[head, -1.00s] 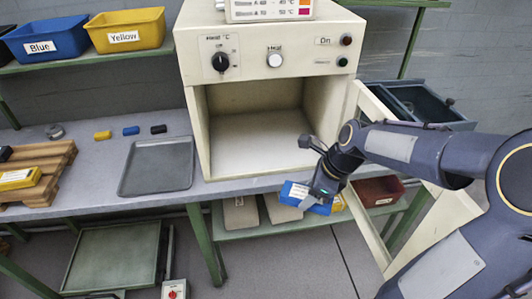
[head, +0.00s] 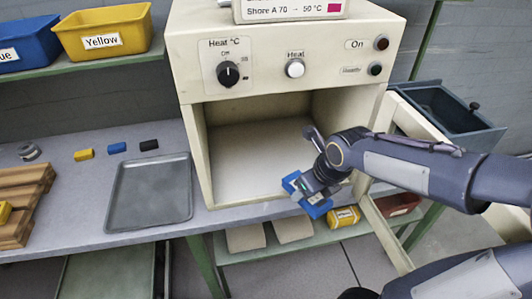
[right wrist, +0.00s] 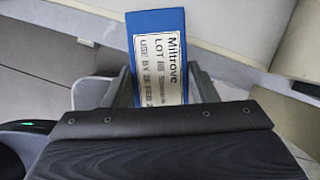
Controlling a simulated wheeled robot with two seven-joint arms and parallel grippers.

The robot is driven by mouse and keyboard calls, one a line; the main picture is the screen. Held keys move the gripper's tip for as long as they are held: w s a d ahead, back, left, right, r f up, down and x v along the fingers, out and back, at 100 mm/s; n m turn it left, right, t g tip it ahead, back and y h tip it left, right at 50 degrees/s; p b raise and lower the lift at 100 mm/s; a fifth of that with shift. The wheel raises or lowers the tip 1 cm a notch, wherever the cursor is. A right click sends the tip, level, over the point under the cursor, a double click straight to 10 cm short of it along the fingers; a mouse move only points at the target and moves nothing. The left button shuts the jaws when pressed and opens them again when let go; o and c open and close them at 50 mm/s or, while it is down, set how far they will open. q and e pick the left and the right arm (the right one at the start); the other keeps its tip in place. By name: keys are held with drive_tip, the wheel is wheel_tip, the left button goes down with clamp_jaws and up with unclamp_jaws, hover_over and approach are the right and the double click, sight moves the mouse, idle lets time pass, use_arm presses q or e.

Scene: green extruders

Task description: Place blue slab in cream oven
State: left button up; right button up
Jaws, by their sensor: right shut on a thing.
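The blue slab (head: 316,209) with a white printed label is held by my right gripper (head: 308,186) at the front right of the oven opening. In the right wrist view the slab (right wrist: 158,25) sits between the two fingers of the gripper (right wrist: 163,95), label facing the camera. The cream oven (head: 200,120) stands on the bench with its front open and its chamber (head: 260,150) empty. Its door (head: 388,235) is swung out to the right, just beyond my gripper. My left gripper is not in view.
A grey tray (head: 150,222) lies left of the oven, with small yellow (head: 83,155), blue (head: 117,148) and black (head: 149,145) blocks behind it. A yellow slab (head: 344,216) and a red bin (head: 398,204) are on the lower shelf. A dark open container (head: 450,120) stands right.

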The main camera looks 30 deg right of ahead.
sight(294, 178)
drive_tip(key=w, duration=0.3)
drive_tip(key=shift+a, duration=0.25)
drive_tip(key=b, duration=0.1)
drive_tip(key=w+b, duration=0.1)
drive_tip(key=w, duration=0.1)
drive_tip(key=shift+w+a+f+b, duration=0.1)
drive_tip(key=shift+a+f+b, duration=0.15)
drive_tip(key=shift+f+b, duration=0.15)
drive_tip(key=w+b, duration=0.2)
drive_tip(key=b, duration=0.1)
drive_tip(key=w+b, duration=0.2)
drive_tip(key=b, duration=0.2)
drive_tip(key=w+b, duration=0.2)
drive_tip(key=b, duration=0.1)
drive_tip(key=shift+a+r, duration=0.1)
drive_tip(key=shift+a, duration=0.2)
drive_tip(key=w, duration=0.4)
drive_tip(key=w+a+b, duration=0.1)
drive_tip(key=w, duration=0.1)
drive_tip(key=shift+w+r, duration=0.2)
drive_tip(key=shift+r, duration=0.15)
wheel_tip(294, 178, down, 4)
drive_tip(key=shift+w+a+r+b, duration=0.1)
drive_tip(key=shift+w+r+b, duration=0.1)
drive_tip(key=shift+b, duration=0.55)
